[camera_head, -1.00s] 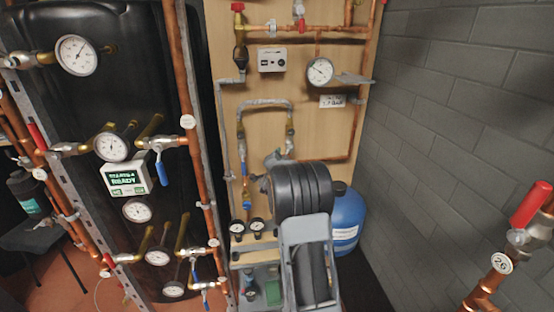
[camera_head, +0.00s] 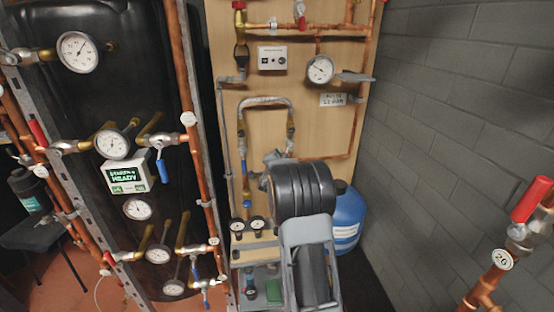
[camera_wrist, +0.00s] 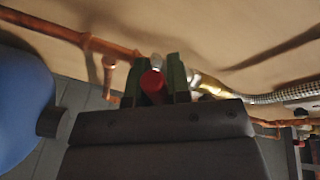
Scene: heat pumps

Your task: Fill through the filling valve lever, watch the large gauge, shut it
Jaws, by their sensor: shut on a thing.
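In the wrist view my gripper (camera_wrist: 166,84) has its two dark green fingers closed on a red handle (camera_wrist: 153,86), with copper pipe and a brass fitting beside it. In the head view my black and grey arm hides the gripper and this handle. I take the red handle for the filling valve lever, but its label is not visible. A round white gauge (camera_head: 320,69) is on the wooden panel, right of a small white box. Its needle is too small to read. A white label (camera_head: 333,100) below it is blurred.
A braided hose loop (camera_head: 265,101) and blue-handled valve (camera_head: 246,171) are left of my arm. A blue tank (camera_head: 347,222) stands behind it. A pipe rack with several gauges is at left. A red-handled valve (camera_head: 531,200) is near right, before the grey block wall (camera_head: 450,110).

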